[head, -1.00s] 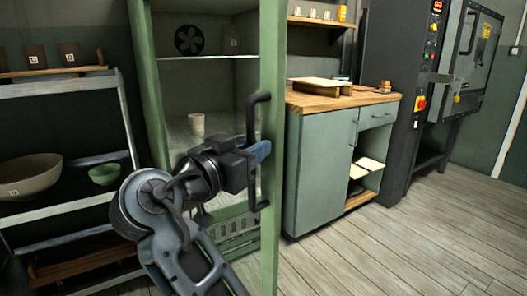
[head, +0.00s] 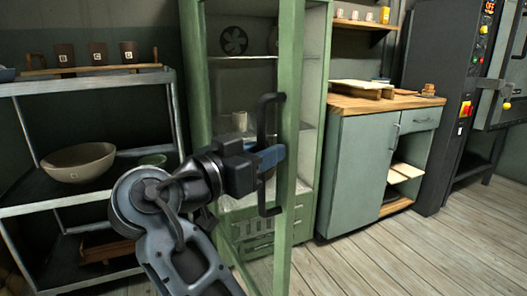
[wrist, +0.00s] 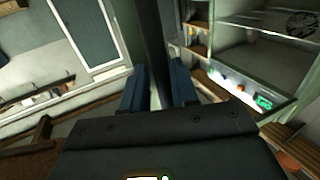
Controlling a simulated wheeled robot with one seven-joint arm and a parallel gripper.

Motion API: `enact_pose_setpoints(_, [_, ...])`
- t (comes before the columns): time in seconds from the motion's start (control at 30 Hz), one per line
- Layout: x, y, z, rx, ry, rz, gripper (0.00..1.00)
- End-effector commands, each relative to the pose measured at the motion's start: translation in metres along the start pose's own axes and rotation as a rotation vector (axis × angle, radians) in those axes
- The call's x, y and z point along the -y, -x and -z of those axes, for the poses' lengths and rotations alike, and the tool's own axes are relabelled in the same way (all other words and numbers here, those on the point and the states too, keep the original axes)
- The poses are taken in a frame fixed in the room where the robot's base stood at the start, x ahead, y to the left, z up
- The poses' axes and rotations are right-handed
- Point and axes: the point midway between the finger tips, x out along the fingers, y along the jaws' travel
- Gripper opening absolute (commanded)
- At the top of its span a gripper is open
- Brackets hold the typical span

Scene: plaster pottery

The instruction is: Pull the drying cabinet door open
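The drying cabinet (head: 318,120) is tall and green, left of the middle in the head view. Its glazed door has a green upright (head: 291,60) standing out in front of the cabinet's right side, so the door is partly open. A black vertical bar handle (head: 263,190) is on this upright. My gripper (head: 270,157) has its blue fingers around the handle at mid-height. In the wrist view, the dark handle bar (wrist: 150,45) runs between the two fingers, which appear closed against it. A fan (head: 233,40) and a pale cup (head: 239,121) show inside the cabinet.
A metal shelf rack (head: 90,84) with mugs and bowls stands left of the cabinet. A green-grey workbench (head: 360,165) stands to the right, with a dark kiln (head: 450,100) beyond. Open plank floor (head: 430,250) lies at the front right.

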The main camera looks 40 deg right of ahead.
Motion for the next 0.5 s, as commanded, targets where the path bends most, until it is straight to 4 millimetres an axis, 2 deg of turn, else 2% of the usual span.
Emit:
enact_pose_setpoints(0.1, [0.001, 0.000, 0.000, 0.000, 0.000, 0.002, 0.37])
enact_pose_setpoints(0.33, [0.001, 0.001, 0.001, -0.001, 0.000, 0.004, 0.37])
enact_pose_setpoints(0.5, [0.002, 0.016, 0.002, -0.002, 0.000, 0.009, 0.37])
